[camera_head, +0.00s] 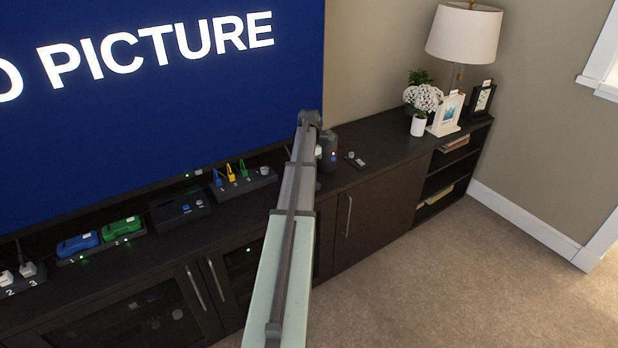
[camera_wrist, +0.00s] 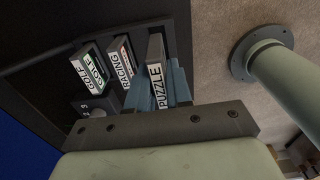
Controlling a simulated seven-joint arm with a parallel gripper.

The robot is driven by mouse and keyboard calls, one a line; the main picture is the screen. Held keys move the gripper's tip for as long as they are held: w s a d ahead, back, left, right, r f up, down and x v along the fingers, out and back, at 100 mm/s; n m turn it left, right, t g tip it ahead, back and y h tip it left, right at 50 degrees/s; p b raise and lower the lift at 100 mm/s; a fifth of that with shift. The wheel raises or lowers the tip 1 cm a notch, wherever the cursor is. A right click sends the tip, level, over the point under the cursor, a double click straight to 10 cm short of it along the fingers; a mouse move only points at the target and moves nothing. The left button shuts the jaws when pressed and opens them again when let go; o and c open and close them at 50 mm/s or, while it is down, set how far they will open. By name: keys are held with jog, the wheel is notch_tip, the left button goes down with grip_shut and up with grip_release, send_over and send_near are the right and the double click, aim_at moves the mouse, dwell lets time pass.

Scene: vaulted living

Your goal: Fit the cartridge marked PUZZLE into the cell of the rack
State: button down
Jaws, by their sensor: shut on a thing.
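The cartridge marked PUZZLE (camera_wrist: 156,76) is grey with a white label and shows in the wrist view. My gripper (camera_wrist: 172,84) is shut on it, with a blue finger on each side. To its left stand a cartridge marked RACING (camera_wrist: 121,66) and cartridges marked GOLF (camera_wrist: 87,70), in or on a dark holder. I cannot make out an empty rack cell or whether the held cartridge touches anything below. In the head view my arm hides the cartridge and the gripper's fingers.
A dark cabinet (camera_head: 378,150) runs along the wall below a large blue screen (camera_head: 150,90). On it are a blue device (camera_head: 78,243), a green device (camera_head: 122,227), a box with coloured plugs (camera_head: 245,183), a small remote (camera_head: 355,160), flowers (camera_head: 423,98) and a lamp (camera_head: 464,35).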

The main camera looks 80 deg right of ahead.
jog(key=shift+f, duration=2.1)
jog(key=shift+f, duration=0.15)
jog(key=c, duration=1)
grip_release()
jog(key=shift+c, duration=0.2)
notch_tip(320, 180, up, 12)
jog(key=shift+r, duration=0.15)
